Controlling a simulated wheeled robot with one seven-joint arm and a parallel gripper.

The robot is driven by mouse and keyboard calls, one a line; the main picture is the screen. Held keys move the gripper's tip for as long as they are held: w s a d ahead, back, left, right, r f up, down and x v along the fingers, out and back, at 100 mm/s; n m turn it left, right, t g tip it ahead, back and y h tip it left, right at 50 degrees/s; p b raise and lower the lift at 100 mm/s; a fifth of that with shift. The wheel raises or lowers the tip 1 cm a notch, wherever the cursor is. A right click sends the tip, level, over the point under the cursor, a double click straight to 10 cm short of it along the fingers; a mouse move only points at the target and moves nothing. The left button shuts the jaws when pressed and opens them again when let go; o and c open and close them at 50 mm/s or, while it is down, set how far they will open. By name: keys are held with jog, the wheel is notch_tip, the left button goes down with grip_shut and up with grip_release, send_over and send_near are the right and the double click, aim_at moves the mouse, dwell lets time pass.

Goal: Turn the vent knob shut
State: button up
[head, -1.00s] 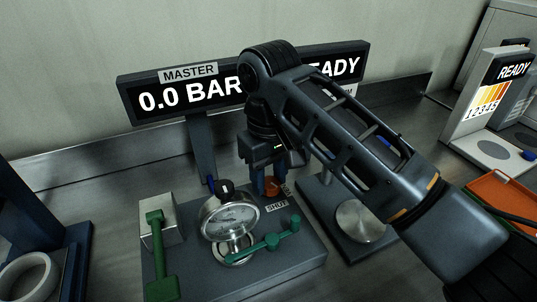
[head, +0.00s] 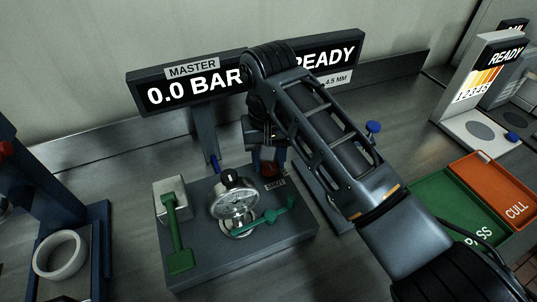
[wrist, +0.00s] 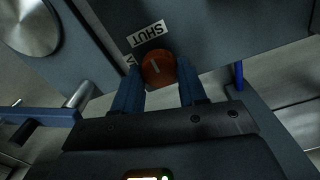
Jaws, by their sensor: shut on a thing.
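The vent knob (wrist: 158,66) is a round orange-red knob with a pale line on its top. The line points roughly towards the SHUT label (wrist: 146,33), slightly tilted; whether it lines up exactly I cannot tell. My gripper (wrist: 158,84) has its two blue fingers on either side of the knob and is shut on it. In the head view the knob (head: 269,169) shows small and dark below my gripper (head: 268,158), at the back right of the grey block. Another label beside the knob is mostly hidden by a finger.
The grey block (head: 270,238) also carries a round gauge (head: 234,203), a green lever (head: 180,259) at left and a green handle (head: 270,216). A display (head: 190,92) reading 0.0 BAR and READY stands behind. Green (head: 425,196) and orange (head: 488,185) trays lie right.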

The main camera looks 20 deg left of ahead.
aim_at(268, 163)
jog(key=o, duration=1.1)
jog(key=shift+c, duration=0.2)
notch_tip(268, 163, up, 8)
jog(key=shift+f, duration=0.1)
